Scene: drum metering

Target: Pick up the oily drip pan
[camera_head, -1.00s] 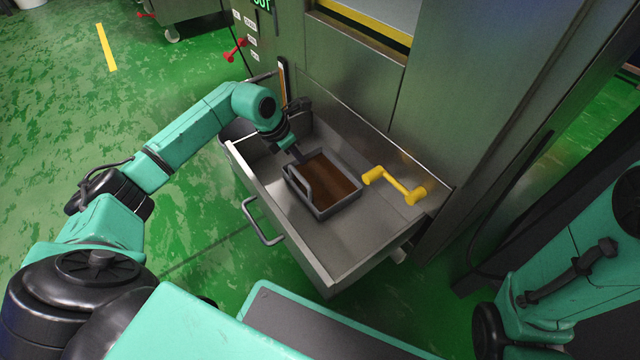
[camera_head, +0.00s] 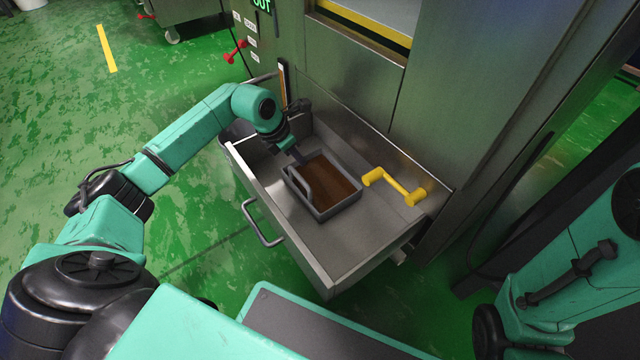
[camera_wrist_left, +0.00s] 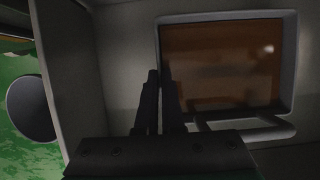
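The oily drip pan (camera_head: 340,211) is a grey rectangular tray of brown liquid, level inside the open drawer. A raised handle runs along its front-left side. In the left wrist view the pan (camera_wrist_left: 289,60) fills the upper right, with the handle at its lower edge. My left gripper (camera_head: 299,156) is at the pan's back-left wall. In the left wrist view its fingers (camera_wrist_left: 159,76) are close together with a narrow gap, lined up with the rim, and appear shut on that wall. The exact contact is hidden. My right gripper is out of view.
The steel drawer (camera_head: 320,250) has a bar handle (camera_head: 262,228) on its front. A yellow crank (camera_head: 395,185) lies in it, right of the pan. The cabinet (camera_head: 350,80) rises behind. Green floor is open on the left.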

